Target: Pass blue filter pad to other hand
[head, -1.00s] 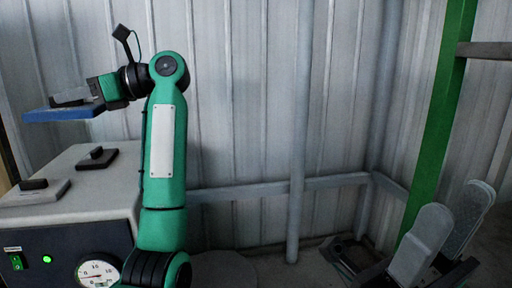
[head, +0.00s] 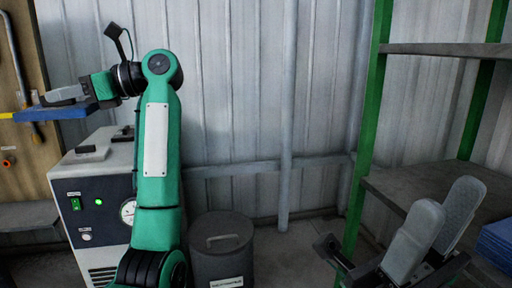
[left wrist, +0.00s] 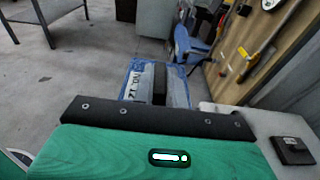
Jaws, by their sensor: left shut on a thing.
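The blue filter pad (head: 62,112) is held level at the left of the head view, in front of the wall and a wooden board. My left gripper (head: 66,94) is shut on it, with a grey finger lying over its top. In the left wrist view the blue pad (left wrist: 182,90) shows beyond the gripper body, partly covered by the fingers. My right gripper (head: 440,232) is at the lower right of the head view, its two grey fingers apart, empty and well away from the pad.
A grey machine cabinet (head: 95,205) with a gauge stands below the left arm. A lidded grey bin (head: 222,250) stands beside it. A green-posted shelf (head: 425,190) is at the right, with a blue stack (head: 497,243) on it. A tool board (head: 30,75) is far left.

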